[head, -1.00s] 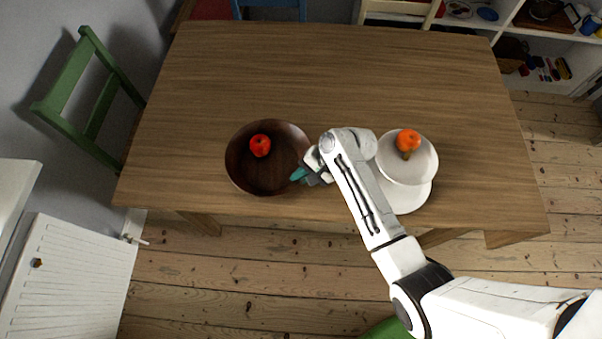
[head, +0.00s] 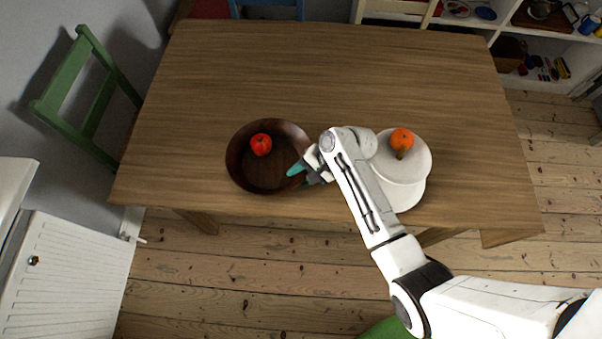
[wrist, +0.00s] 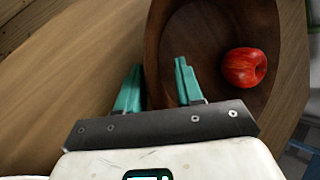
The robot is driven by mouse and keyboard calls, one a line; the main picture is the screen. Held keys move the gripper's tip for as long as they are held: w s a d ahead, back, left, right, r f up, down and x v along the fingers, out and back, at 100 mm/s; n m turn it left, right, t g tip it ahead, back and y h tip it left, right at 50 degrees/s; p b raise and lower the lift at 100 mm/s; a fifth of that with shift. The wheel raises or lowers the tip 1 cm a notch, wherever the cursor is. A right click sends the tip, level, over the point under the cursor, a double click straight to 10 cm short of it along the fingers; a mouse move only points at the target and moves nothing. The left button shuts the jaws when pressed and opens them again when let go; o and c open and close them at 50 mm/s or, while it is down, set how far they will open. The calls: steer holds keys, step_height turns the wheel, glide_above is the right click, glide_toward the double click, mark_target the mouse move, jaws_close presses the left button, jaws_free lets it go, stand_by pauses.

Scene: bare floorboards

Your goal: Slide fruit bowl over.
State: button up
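A dark brown wooden bowl (head: 240,176) stands on the table, left of my arm, with a red apple (head: 261,144) in it. My gripper (head: 297,177) is at the bowl's right rim. In the wrist view, my gripper (wrist: 157,82) has its teal fingers apart, one outside the bowl (wrist: 166,40) and one over its inside, with the rim between them. The apple (wrist: 244,67) lies clear of the fingers. Whether a finger touches the wall cannot be told.
A white stand (head: 417,166) holding an orange (head: 401,139) and another small fruit stands right of my forearm. The wooden table (head: 300,70) is clear behind and left of the bowl. A green chair (head: 84,100) stands at the left.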

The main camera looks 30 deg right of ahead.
steer(key=shift+s, duration=0.1)
steer(key=v, duration=1)
steer(key=shift+d+r, duration=0.25)
steer(key=shift+r, duration=0.05)
steer(key=shift+s, duration=0.1)
steer(key=s+d+r+n+t+h, duration=0.2)
steer(key=s+r+n+h, duration=0.5)
steer(key=s+r+n, duration=0.4)
steer(key=s+d+f+g+b, duration=0.1)
steer(key=s+f+g+b, duration=0.2)
steer(key=s+f, duration=0.6)
step_height(320, 180, down, 3)
steer(key=shift+r+g, duration=0.2)
steer(key=shift+g, duration=0.5)
